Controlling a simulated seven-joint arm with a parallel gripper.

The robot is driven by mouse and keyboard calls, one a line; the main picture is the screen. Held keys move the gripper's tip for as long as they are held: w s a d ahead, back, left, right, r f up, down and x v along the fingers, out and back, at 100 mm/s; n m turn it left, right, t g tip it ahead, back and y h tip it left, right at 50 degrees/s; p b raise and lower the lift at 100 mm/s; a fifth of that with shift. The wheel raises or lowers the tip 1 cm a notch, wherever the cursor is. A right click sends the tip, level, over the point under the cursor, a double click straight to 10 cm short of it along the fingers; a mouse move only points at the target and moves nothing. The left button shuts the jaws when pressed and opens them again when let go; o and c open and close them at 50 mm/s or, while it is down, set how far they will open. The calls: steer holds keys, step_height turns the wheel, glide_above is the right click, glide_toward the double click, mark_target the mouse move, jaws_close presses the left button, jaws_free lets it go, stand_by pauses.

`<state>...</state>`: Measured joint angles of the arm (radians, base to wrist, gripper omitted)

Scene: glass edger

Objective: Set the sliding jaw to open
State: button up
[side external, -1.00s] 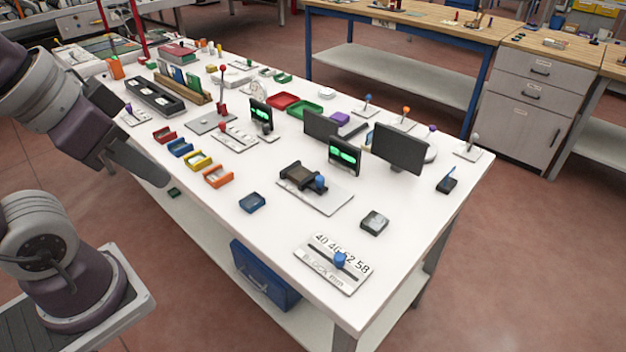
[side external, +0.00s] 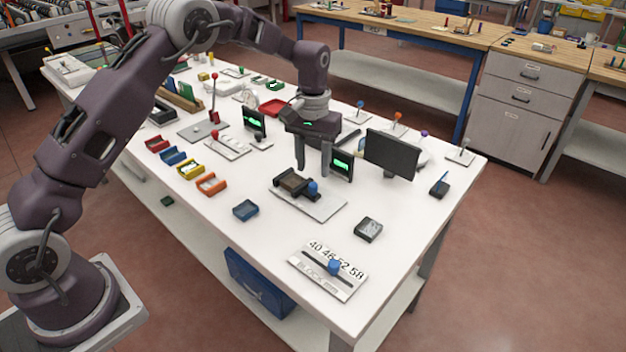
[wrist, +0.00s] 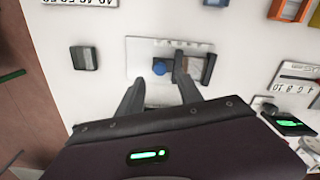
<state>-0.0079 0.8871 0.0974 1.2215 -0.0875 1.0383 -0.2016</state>
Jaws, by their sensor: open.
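A small dark vise-like fixture (side external: 290,183) with a blue knob (side external: 313,187) sits on a pale grey plate (side external: 322,207) near the middle of the white table. The wrist view shows the blue knob (wrist: 159,67) on the plate (wrist: 136,50), with the dark jaw parts (wrist: 208,68) to its right. My gripper (side external: 313,170) points down above the fixture, fingers apart and empty. In the wrist view the fingers (wrist: 157,72) appear on either side of the knob's lower area, but I cannot tell the height gap. One finger covers part of the dark jaw.
A scale plate with a blue slider (side external: 333,267) lies at the table's front corner. A small screen (side external: 342,166) stands close behind my fingers.

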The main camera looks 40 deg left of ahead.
mark_target(314, 185)
step_height(314, 185, down, 5)
steer(key=shift+f, duration=0.1)
steer(key=shift+c, duration=0.4)
jaws_close()
steer(key=shift+d, duration=0.1)
stand_by(1.0)
